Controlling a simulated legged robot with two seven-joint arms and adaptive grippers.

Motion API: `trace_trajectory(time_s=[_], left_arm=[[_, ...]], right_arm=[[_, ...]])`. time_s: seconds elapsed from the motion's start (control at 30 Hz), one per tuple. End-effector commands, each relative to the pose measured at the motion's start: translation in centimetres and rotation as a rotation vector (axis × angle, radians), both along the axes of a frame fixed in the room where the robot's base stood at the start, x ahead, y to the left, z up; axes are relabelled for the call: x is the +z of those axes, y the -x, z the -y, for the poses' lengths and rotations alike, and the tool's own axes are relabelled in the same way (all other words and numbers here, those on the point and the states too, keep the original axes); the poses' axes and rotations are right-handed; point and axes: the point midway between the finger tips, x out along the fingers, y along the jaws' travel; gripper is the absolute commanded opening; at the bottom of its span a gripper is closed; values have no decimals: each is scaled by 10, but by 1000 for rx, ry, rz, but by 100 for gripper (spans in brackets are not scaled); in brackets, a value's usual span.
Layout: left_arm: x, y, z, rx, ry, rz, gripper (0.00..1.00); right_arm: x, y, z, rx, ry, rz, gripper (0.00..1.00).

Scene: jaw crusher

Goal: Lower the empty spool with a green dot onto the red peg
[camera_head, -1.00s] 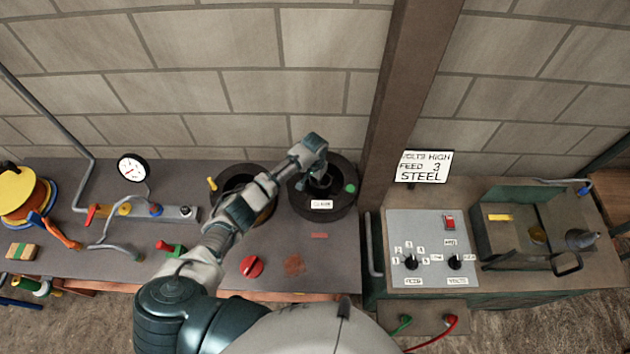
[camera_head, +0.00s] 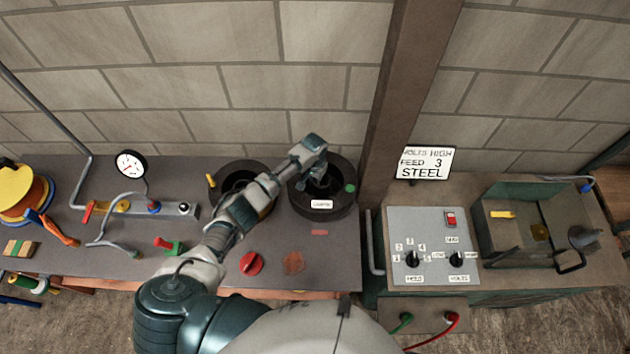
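A black spool (camera_head: 341,208) with a green dot on its right rim and a white label on its front is at the right part of the grey bench. My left gripper (camera_head: 318,181) points down into the middle of this spool. Its fingertips are dark against the hub, so I cannot see whether they close on it. I cannot tell whether the spool rests on the bench or hangs just above it. My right gripper is out of view.
A second dark spool (camera_head: 226,175) with a yellow tab stands left, partly behind my forearm. A red knob (camera_head: 251,263) and a red-handled green piece (camera_head: 168,245) sit nearer. A brown post (camera_head: 405,95) and the control panel (camera_head: 432,240) are to the right.

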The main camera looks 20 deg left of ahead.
Motion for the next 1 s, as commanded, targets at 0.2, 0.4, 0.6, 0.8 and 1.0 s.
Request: trace_trajectory(time_s=[0.2, 0.4, 0.6, 0.8, 1.0], left_arm=[[-6, 0, 0, 0, 0, 0, 0], [-11, 0, 0, 0, 0, 0, 0], [-16, 0, 0, 0, 1, 1, 0], [-21, 0, 1, 0, 1, 1, 0], [-26, 0, 1, 0, 1, 1, 0]], right_arm=[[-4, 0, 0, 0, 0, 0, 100], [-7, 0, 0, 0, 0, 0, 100], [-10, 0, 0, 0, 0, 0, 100], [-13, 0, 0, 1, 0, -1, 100], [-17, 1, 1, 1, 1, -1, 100]])
